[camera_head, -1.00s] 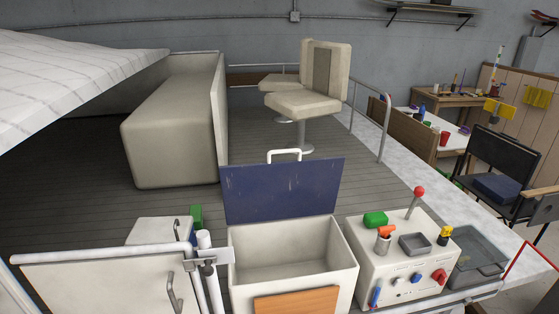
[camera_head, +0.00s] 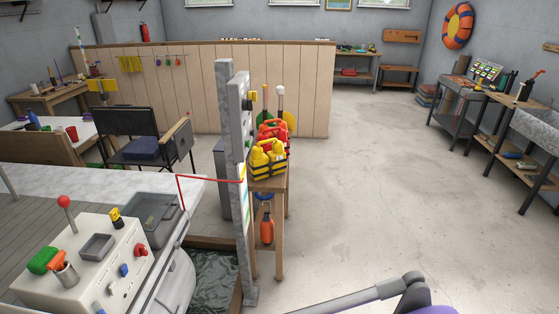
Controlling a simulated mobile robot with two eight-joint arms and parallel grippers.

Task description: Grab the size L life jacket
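I cannot make out a life jacket marked size L in the head view. Neither of my grippers is in view.
A boat deck with a control console (camera_head: 85,262) is at left, beside a water gap (camera_head: 212,275). A lifebuoy (camera_head: 458,25) hangs at right. Open concrete floor (camera_head: 370,190) lies right of centre.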

